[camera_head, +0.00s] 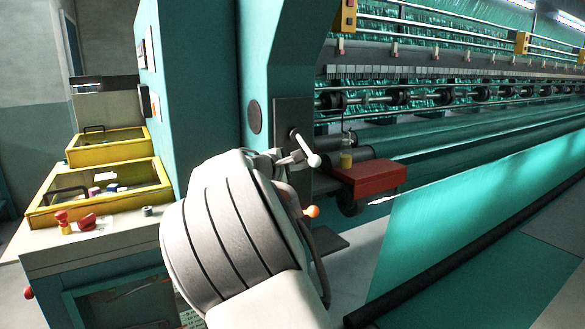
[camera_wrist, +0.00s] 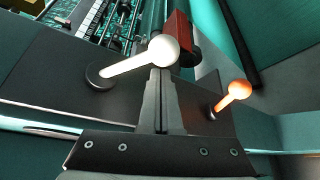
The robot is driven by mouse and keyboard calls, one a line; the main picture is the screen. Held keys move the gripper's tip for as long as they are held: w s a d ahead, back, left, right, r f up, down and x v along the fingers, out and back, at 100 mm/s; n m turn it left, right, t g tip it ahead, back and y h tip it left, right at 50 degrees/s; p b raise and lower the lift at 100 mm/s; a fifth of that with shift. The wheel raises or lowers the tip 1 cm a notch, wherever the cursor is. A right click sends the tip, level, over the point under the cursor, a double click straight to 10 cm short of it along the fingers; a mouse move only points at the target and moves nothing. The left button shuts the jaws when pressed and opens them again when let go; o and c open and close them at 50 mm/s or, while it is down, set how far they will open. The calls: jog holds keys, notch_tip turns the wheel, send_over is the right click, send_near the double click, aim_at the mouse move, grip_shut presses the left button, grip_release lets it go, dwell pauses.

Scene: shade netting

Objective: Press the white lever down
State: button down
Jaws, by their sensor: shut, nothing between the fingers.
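The white lever (camera_head: 314,160) has a round knob and sticks out from a dark plate on the teal machine column. In the wrist view the lever (camera_wrist: 130,64) runs from a dark round pivot at left up to its white knob at right. My gripper (camera_wrist: 160,72) is shut and empty, its fingertips right by the underside of the knob as pictured. I cannot tell whether they touch. In the head view my arm covers most of the gripper, and the fingers show only partly beside the lever.
A second lever with an orange knob (camera_wrist: 239,90) sits to the right in the wrist view; its knob also shows below the white lever in the head view (camera_head: 311,211). A red block (camera_head: 368,178) juts out at right. A console with yellow-framed boxes (camera_head: 60,208) stands at left.

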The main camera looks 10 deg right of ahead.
jog(key=shift+s+r, duration=0.1)
jog(key=shift+s, duration=0.1)
jog(key=shift+d+r, duration=0.1)
jog(key=shift+r, duration=0.05)
jog(key=shift+s+r+g+p, duration=0.15)
jog(key=shift+g+p, duration=0.15)
jog(key=shift+p, duration=0.5)
jog(key=shift+d+r+n+p, duration=0.1)
jog(key=shift+n+p, duration=0.2)
jog(key=shift+p, duration=0.3)
